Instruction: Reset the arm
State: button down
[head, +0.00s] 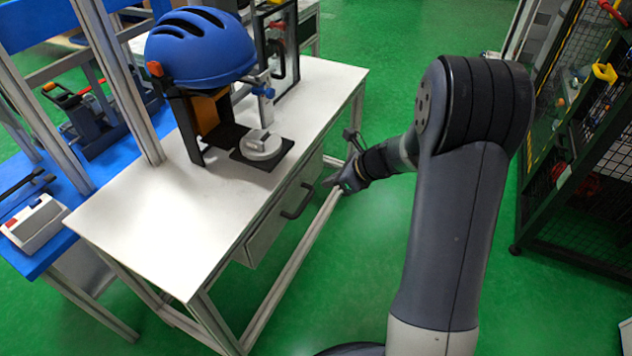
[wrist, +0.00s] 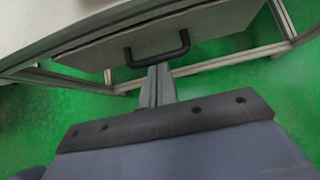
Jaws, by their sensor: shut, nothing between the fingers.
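My arm rises in the right half of the head view and bends over towards the table. My gripper (head: 338,182) is beside the front edge of the white table, lower than its top and to the right of the drawer handle. In the wrist view my gripper (wrist: 158,72) points towards the drawer's black handle (wrist: 157,50), and its fingers are together with nothing between them. The same handle (head: 298,203) shows on the drawer front in the head view. The wrist view does not clearly show whether the fingertips touch the handle.
The white table (head: 160,225) carries a blue helmet (head: 200,45) on a stand and a grey round piece on a black plate (head: 262,152). A blue bench (head: 50,255) stands at the left. A black mesh rack (head: 585,180) stands at the right. Green floor lies between.

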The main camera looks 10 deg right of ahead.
jog(key=shift+v, duration=1.7)
jog(key=shift+f, duration=0.15)
jog(key=b, duration=0.2)
send_near(293, 187)
jog(key=x, duration=0.5)
jog(key=shift+d+f, duration=0.2)
jog(key=shift+f, duration=0.2)
jog(key=shift+w+a, duration=0.25)
jog(key=shift+a, duration=0.1)
jog(key=shift+r, duration=0.1)
